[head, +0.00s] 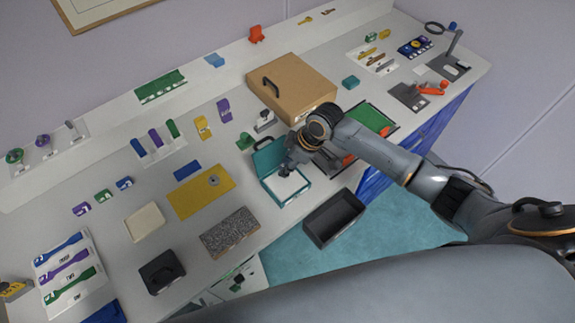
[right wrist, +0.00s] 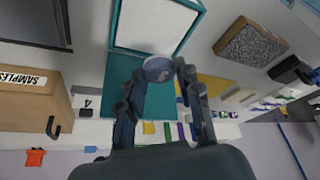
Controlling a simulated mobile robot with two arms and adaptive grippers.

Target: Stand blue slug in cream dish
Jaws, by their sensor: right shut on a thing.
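My right gripper (head: 287,170) is low over the open teal case (head: 273,190) with its white lining. In the right wrist view its fingers (right wrist: 159,80) are shut on a round, blue-grey piece (right wrist: 158,69) with a small mark on its face, which appears to be the blue slug. The teal case (right wrist: 184,45) lies behind it; I cannot tell whether the slug touches it. In the head view the gripper hides the slug. The cream dish (head: 145,222), shallow and square, stands empty on the bench at the left. My left gripper is not in view.
A yellow mat (head: 190,203) with a round grey piece and a speckled slab (head: 230,242) lie between case and dish. A cardboard box (head: 291,88) stands behind the case. A dark open bin (head: 334,218) is at the bench's front edge. Small coloured holders (head: 104,195) sit behind the dish.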

